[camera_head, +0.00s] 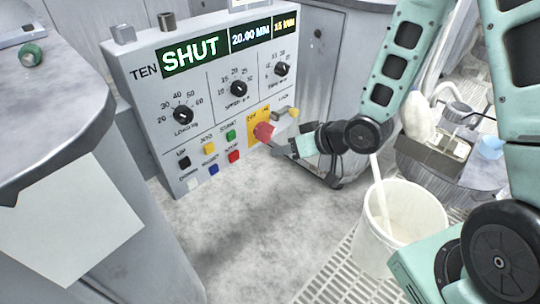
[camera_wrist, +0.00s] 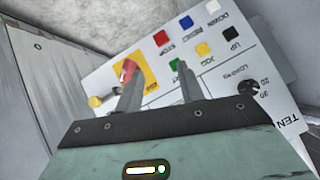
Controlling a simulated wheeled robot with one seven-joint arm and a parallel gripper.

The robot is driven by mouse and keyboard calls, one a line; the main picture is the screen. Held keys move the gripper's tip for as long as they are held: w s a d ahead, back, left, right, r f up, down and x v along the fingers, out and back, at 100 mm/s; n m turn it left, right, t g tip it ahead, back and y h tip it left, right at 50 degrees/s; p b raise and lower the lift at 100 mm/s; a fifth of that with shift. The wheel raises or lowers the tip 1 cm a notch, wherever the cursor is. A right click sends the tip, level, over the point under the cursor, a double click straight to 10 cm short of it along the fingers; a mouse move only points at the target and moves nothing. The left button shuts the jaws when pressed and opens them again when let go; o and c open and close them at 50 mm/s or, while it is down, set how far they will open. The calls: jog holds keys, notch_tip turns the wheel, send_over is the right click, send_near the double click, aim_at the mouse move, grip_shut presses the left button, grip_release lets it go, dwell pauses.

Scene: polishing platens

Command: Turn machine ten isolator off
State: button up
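The machine ten panel (camera_head: 205,130) stands upright, marked TEN, with a display reading SHUT. Its isolator is a red handle (camera_head: 263,131) on a yellow plate (camera_head: 252,114) at the panel's lower right. In the wrist view the panel appears upside down, with the red isolator (camera_wrist: 127,70) on its yellow plate (camera_wrist: 140,72). My gripper (camera_head: 279,143) is close in front of the isolator. In the wrist view my gripper (camera_wrist: 158,70) has its fingers apart with nothing visible between them. The left finger overlaps part of the red handle; I cannot tell whether they touch.
A yellow-tipped knob (camera_head: 293,112) sticks out beside the isolator. Coloured push buttons (camera_head: 231,135) and black dials (camera_head: 184,114) fill the panel. A white bucket (camera_head: 413,215) stands on the floor grating. A grey counter (camera_head: 60,115) is at left. Grey floor below the panel is clear.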

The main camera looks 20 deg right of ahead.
aim_at(271, 136)
jog(key=w+d+f+m+t+y+b, duration=0.1)
jog(key=d+f+m+t+y+b, duration=0.1)
jog(key=d+f+m+t+b, duration=0.6)
jog(key=shift+n, duration=0.7)
jog(key=b+x, duration=0.2)
jog(key=x, duration=0.3)
jog(key=b+x, duration=0.2)
jog(key=x, duration=0.4)
jog(key=f+b+x, duration=0.1)
jog(key=b+x, duration=0.2)
jog(key=x, duration=0.3)
jog(key=shift+w+d+f, duration=0.1)
jog(key=shift+w+d, duration=0.05)
jog(key=shift+d, duration=0.2)
grip_shut()
